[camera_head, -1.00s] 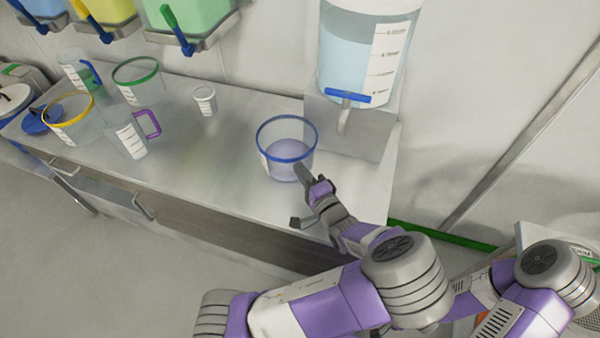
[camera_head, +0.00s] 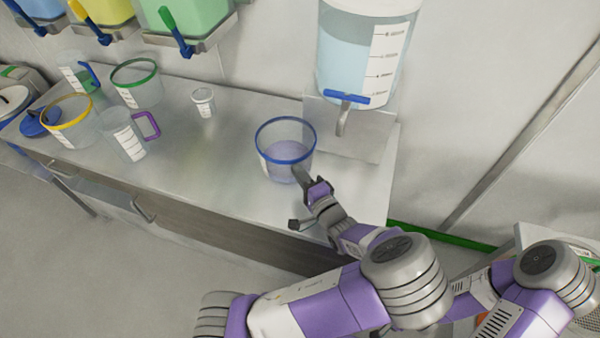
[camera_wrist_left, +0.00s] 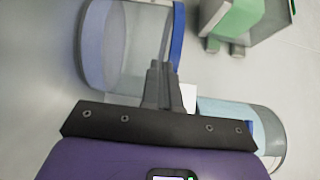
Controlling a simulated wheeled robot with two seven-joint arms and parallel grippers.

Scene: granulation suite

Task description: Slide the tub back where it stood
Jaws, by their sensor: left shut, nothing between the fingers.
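The clear tub (camera_head: 286,150) with a blue rim and a violet tint at its bottom stands upright on the steel bench, left of and in front of the water tank's stand. In the left wrist view the tub (camera_wrist_left: 130,45) fills the top left, with its blue rim toward the right. My left gripper (camera_head: 301,176) is shut and empty at the tub's near right side. In the left wrist view its fingers (camera_wrist_left: 162,85) overlap the tub's wall; I cannot tell whether they touch it. My right gripper is out of view.
The bench (camera_head: 215,150) is bare left of the tub. A small white cup (camera_head: 203,102), a purple-handled jug (camera_head: 128,140), a green-rimmed tub (camera_head: 138,84) and a yellow-rimmed tub (camera_head: 68,122) stand farther left. The large water tank (camera_head: 345,45) with a blue-handled tap (camera_head: 346,98) rises behind right.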

